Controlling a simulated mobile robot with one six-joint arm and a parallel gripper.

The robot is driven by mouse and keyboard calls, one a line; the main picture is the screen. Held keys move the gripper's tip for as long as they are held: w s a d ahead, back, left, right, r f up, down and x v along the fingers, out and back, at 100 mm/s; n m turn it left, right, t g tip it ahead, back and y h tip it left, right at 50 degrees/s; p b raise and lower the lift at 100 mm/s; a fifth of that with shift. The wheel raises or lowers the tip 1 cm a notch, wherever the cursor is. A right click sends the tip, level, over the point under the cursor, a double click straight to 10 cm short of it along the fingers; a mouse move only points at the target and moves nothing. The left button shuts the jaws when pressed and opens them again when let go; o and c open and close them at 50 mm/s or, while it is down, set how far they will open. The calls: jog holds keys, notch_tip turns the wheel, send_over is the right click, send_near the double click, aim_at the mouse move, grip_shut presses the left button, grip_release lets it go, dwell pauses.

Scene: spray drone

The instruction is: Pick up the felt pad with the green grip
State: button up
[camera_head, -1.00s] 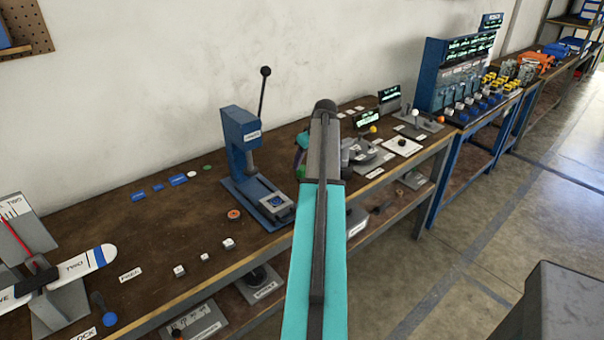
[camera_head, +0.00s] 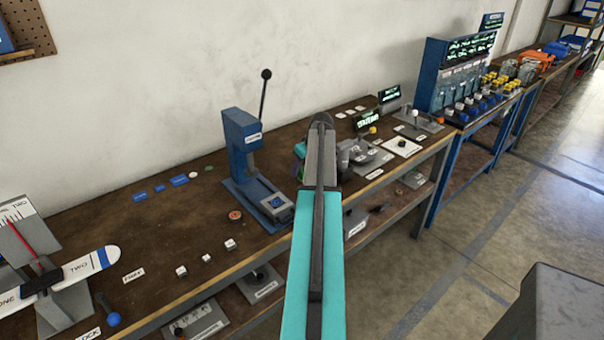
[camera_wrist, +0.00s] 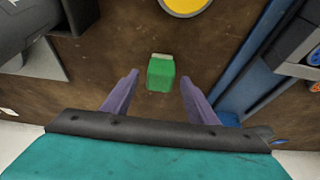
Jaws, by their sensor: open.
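The felt pad with the green grip (camera_wrist: 161,74) shows in the wrist view as a green block with a pale strip along its far edge, on the brown bench top. My gripper (camera_wrist: 157,76) is open, with its two purple fingers on either side of the near end of the green grip and gaps between. I cannot tell how high the fingers are above the bench. In the head view my teal and grey arm (camera_head: 316,235) reaches over the bench and hides the pad.
The blue lever press (camera_head: 243,145) stands left of my arm; its blue frame (camera_wrist: 262,75) is near the right finger. A yellow disc (camera_wrist: 185,5) lies beyond the pad. A grey device (camera_wrist: 30,30) stands at the upper left of the wrist view.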

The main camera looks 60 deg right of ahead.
jog(key=shift+w+d+f, duration=0.1)
jog(key=shift+w+f, duration=0.05)
jog(key=shift+f, duration=0.25)
jog(key=c, duration=1.1)
jog(key=shift+r, duration=0.2)
jog(key=shift+r+b, duration=0.75)
jog(key=shift+r, duration=0.7)
jog(key=s+a+b, duration=0.1)
jog(key=s+a, duration=0.1)
jog(key=s, duration=0.2)
jog(key=s+a+r+b, duration=0.1)
jog(key=s+a, duration=0.2)
jog(key=s, duration=0.2)
jog(key=s+a+b, duration=0.1)
jog(key=s+a, duration=0.2)
jog(key=s, duration=0.1)
jog(key=shift+s+a+r+b, duration=0.1)
jog(key=shift+s+r+b, duration=0.3)
